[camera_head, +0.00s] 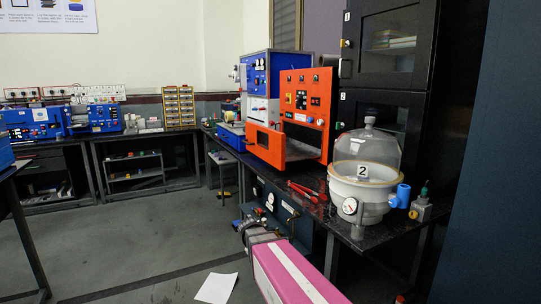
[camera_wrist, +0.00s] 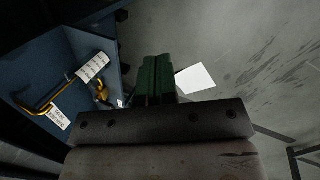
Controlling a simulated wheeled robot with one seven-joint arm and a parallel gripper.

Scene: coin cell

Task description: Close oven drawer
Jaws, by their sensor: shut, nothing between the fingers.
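The orange oven (camera_head: 310,95) stands on the black bench right of centre in the head view. Its drawer (camera_head: 265,147), with an orange front, juts out toward the left and looks open. My pink arm reaches in from the bottom of the head view, and my gripper (camera_head: 243,226) is small there, low beside the bench and below the drawer. In the wrist view, my gripper (camera_wrist: 157,62) shows its green fingers pressed together with nothing between them. The oven and drawer are not in the wrist view.
A dark blue cabinet (camera_head: 283,212) under the bench shows yellow handles in the wrist view (camera_wrist: 45,105), left of my fingers. A glass-domed vessel (camera_head: 362,180) and red tool (camera_head: 303,191) sit on the bench. White paper (camera_head: 216,288) lies on open floor.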

